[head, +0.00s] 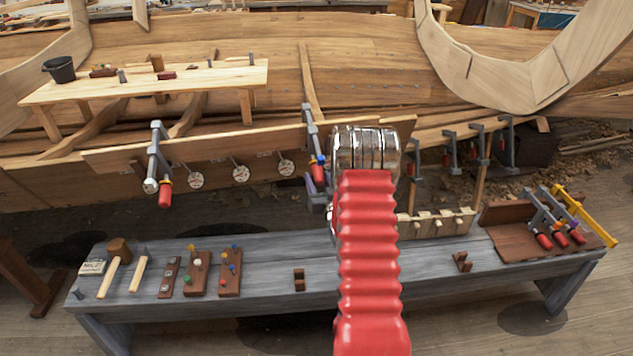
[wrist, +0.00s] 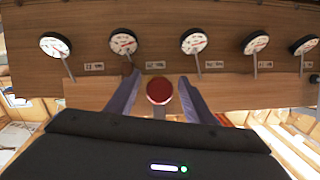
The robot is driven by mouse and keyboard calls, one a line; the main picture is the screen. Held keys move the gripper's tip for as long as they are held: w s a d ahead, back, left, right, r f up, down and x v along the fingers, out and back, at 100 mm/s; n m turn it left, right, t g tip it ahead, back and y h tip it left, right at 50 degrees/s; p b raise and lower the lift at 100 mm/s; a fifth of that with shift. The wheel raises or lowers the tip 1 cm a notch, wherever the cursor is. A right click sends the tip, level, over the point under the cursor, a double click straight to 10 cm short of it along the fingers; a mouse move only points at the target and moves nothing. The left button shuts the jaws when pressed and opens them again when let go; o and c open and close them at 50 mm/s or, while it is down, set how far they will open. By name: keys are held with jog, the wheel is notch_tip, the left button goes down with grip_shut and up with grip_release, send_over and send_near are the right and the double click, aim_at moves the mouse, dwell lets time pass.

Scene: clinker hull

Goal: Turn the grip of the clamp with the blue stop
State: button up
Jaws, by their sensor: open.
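The clamp with the blue stop (head: 311,128) hangs on the plank edge, just left of my arm in the head view. Its blue stop (head: 315,160) sits above its red grip (head: 319,172). In the wrist view the red grip (wrist: 159,90) appears end-on as a red disc. My gripper (wrist: 160,80) is open, with one purple finger on each side of the grip; I cannot tell whether either finger touches it. In the head view my gripper (head: 316,192) is partly hidden by my arm. The blue stop is not visible in the wrist view.
Several dial gauges (head: 240,173) line the plank. A grey bench (head: 130,300) below carries a mallet (head: 118,250), peg boards (head: 197,275) and spare clamps (head: 550,220). More clamps (head: 450,150) hang at right.

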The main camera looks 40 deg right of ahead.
jog(key=shift+c, duration=0.5)
jog(key=c, duration=0.9)
jog(key=shift+a, duration=0.45)
jog(key=shift+c, duration=0.3)
jog(key=shift+d, duration=0.25)
jog(key=shift+n, duration=0.3)
